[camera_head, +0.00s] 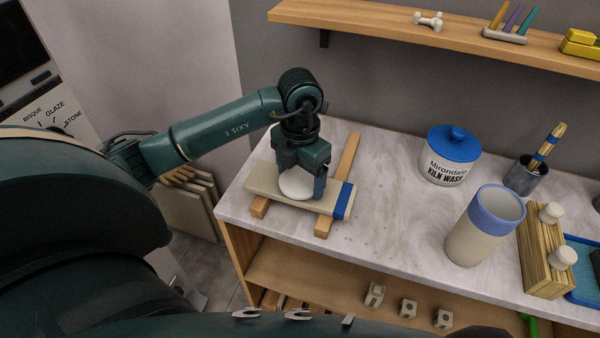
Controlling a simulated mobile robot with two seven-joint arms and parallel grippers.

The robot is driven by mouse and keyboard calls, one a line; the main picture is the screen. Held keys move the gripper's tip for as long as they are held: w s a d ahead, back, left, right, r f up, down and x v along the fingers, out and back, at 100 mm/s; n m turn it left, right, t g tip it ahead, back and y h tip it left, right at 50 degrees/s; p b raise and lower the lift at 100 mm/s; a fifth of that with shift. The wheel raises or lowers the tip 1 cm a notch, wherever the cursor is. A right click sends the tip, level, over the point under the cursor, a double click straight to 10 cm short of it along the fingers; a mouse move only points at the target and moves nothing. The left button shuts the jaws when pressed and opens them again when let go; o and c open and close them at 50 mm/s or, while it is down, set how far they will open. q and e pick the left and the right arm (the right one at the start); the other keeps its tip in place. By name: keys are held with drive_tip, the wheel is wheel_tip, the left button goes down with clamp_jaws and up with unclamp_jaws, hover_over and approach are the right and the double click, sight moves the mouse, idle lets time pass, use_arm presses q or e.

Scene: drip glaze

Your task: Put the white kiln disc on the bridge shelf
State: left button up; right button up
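The white kiln disc (296,186) is low over the bridge shelf, between the fingers of my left gripper (302,181). The bridge shelf is a beige slab (262,187) with a blue band at its right end, lying across two wooden bars. My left gripper points down. Its right finger is beside the disc's right edge; the other finger is mostly hidden. I cannot tell whether the fingers press on the disc or whether the disc touches the slab. My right gripper is not in view.
The marble-look counter (391,212) is clear just right of the slab. Farther right stand a blue-lidded kiln wash jar (447,168), a blue-rimmed cylinder (482,228), a brush cup (524,176) and a wooden block stand (540,262). A wall shelf (370,27) runs above.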

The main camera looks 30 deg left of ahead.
sight(300, 180)
use_arm(q)
drive_tip(key=o, duration=0.4)
drive_tip(key=shift+o, duration=0.2)
drive_tip(key=shift+r, duration=0.1)
wheel_tip(300, 180, up, 12)
drive_tip(key=shift+p, duration=0.4)
